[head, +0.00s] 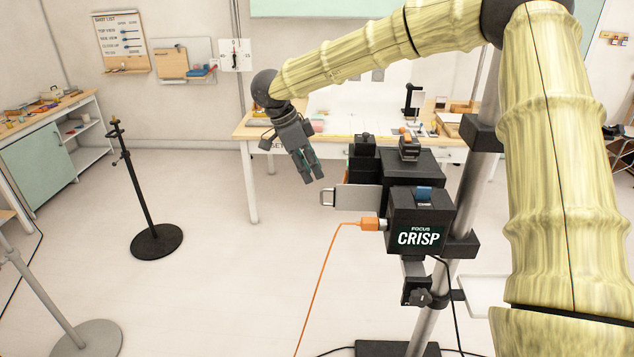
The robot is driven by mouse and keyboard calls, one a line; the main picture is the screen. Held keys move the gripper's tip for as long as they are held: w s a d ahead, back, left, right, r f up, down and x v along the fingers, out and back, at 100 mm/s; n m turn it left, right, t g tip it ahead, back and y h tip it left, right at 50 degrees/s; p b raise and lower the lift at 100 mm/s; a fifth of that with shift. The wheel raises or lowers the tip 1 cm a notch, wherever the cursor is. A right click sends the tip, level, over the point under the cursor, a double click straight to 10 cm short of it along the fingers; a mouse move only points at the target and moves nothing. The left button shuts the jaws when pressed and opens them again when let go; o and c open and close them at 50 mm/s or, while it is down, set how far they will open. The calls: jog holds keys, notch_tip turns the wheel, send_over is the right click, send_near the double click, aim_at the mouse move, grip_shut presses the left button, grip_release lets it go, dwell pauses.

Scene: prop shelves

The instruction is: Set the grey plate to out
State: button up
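The grey plate (357,198) is a flat metal piece sticking out to the left from the side of a black device (410,180) marked FOCUS CRISP. Its left end has a small slotted tab or handle. How much of the plate is inside the device is hidden. My gripper (312,178) hangs from the arm above and to the left of the plate's outer end, pointing down and slightly right. Its two fingers look apart, with nothing between them, and it appears clear of the plate.
An orange cable (327,262) plugs into the device's front box and hangs to the floor. A metal pole (440,310) stands by the device. A white table (340,122) with props is behind. A black stand (147,205) is at left; the floor between is free.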

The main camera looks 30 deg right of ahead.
jog(key=shift+v, duration=1.7)
jog(key=shift+a, duration=0.1)
